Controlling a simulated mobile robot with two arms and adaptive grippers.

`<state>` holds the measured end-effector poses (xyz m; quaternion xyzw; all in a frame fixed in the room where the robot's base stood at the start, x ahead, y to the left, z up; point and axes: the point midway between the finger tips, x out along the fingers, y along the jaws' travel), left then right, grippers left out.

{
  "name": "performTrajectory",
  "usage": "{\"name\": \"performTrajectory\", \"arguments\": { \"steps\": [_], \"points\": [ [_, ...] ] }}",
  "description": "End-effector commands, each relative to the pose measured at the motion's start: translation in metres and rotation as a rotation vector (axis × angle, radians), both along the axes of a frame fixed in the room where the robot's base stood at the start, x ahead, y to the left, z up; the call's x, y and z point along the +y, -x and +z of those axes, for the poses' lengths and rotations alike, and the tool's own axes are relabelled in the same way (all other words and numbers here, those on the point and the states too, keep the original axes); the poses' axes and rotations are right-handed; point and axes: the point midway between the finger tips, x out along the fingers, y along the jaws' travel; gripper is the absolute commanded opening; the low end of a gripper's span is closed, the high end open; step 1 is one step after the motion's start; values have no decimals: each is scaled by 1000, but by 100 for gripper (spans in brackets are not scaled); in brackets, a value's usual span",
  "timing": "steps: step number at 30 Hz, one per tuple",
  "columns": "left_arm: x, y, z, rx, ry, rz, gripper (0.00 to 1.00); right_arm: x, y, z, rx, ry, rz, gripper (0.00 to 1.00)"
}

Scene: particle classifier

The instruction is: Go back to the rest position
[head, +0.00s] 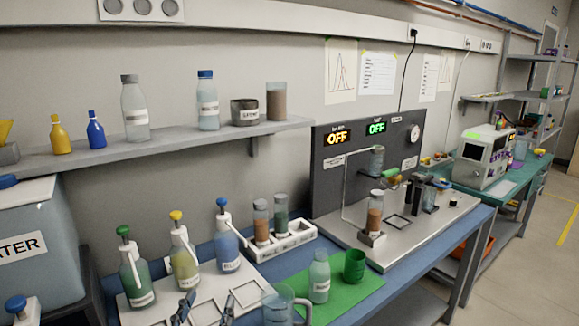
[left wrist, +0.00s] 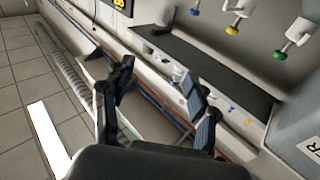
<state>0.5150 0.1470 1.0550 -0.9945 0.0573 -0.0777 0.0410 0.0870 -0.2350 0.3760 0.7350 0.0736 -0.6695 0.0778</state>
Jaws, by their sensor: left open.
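My left gripper (head: 206,309) shows at the bottom edge of the head view, low in front of the white tray with the bottles. In the left wrist view its two dark fingers (left wrist: 158,88) stand wide apart. Nothing is between the fingertips. My right gripper is in neither view.
Bottles with a green pump (head: 137,274), a yellow pump (head: 184,256) and a blue pump (head: 227,247) stand close beyond the left gripper. A clear jug (head: 278,306) stands to its right. A green mat (head: 345,297) holds a bottle and green cup. A water tank (head: 40,275) is at left.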

Motion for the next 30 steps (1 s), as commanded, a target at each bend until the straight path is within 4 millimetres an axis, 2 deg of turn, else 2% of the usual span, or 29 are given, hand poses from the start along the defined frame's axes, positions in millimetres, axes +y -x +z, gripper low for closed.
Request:
{"name": "performTrajectory", "arguments": {
  "steps": [1, 4, 6, 9, 12, 15, 21, 24, 30],
  "points": [
    [17, 8, -31, 126, 8, 63, 59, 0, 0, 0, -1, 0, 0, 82],
    [45, 34, -96, 400, -5, 158, 59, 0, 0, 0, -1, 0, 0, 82],
    [57, 61, -137, 591, -22, 191, 59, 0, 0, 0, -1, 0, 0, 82],
    [64, 104, -182, 824, -52, 196, 59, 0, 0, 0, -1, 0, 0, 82],
    [66, 144, -213, 1010, -80, 174, 59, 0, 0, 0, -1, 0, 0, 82],
    [65, 182, -233, 1166, -104, 134, 59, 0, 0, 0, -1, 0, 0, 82],
    [58, 252, -259, 1425, -148, 29, 59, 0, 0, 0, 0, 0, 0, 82],
    [57, 240, -288, 1425, -150, 35, 59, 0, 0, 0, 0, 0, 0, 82],
    [56, 231, -349, 1447, -153, 33, 59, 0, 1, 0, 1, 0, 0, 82]
  ]
}}
